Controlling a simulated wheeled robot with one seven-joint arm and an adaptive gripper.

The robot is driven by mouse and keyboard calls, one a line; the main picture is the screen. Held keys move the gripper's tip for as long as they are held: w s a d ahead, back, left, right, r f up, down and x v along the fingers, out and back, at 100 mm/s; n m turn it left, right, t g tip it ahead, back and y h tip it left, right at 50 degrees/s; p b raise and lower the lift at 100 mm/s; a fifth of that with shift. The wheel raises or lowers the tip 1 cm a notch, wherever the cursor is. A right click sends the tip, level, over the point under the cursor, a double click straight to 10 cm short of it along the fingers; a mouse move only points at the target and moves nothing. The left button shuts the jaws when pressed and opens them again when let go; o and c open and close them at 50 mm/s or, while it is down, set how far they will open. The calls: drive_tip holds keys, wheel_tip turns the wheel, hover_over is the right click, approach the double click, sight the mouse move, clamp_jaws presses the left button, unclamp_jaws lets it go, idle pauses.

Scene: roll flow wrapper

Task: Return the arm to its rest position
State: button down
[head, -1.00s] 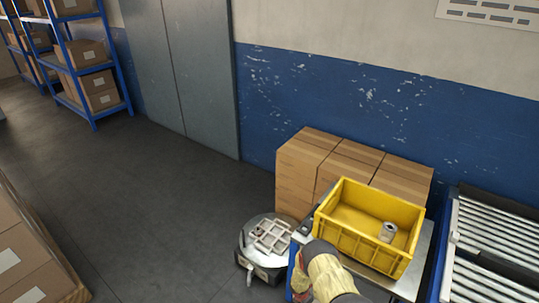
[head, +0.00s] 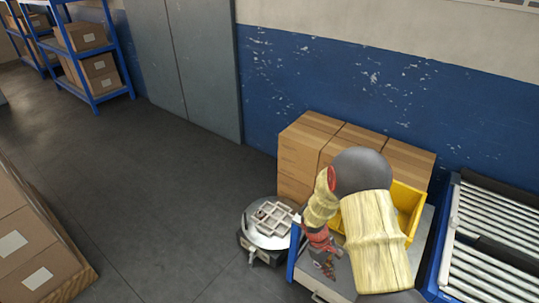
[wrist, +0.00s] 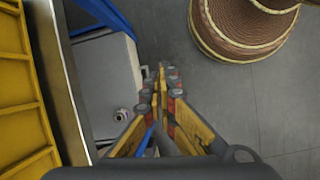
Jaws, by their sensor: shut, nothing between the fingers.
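My arm, with straw-coloured and grey links, is folded in front of the yellow crate in the head view. My gripper (head: 322,262) hangs low on the left side of the arm, beside the table's left end. In the wrist view its fingers (wrist: 163,78) are together and hold nothing. They point over the gap beside the table, with floor beyond. The yellow crate (head: 412,207) is largely hidden behind my arm, and its contents do not show. The crate's side (wrist: 22,100) fills the left of the wrist view, apart from my fingers.
A round device with a lattice top (head: 268,222) stands left of the table. Stacked cartons (head: 302,150) stand behind the crate, and a roller conveyor (head: 495,235) is at the right. Boxes (head: 30,250) sit at the lower left. The floor (head: 165,190) between is clear.

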drive_tip(key=s+a+r+m+t+y, duration=0.1)
drive_tip(key=s+r, duration=0.6)
drive_tip(key=r, duration=0.7)
drive_tip(key=s+a+r+m+t+y, duration=0.1)
drive_tip(key=s+r+m+t, duration=0.3)
drive_tip(key=r, duration=1.1)
drive_tip(key=s+a+r+m+t+y, duration=0.1)
drive_tip(key=s+a+r+m+t, duration=0.1)
drive_tip(key=s+r, duration=0.8)
drive_tip(key=shift+s+r+m+t+y, duration=0.15)
drive_tip(key=shift+r+m+t+y, duration=0.4)
drive_tip(key=shift+r, duration=2)
drive_tip(key=shift+m, duration=0.25)
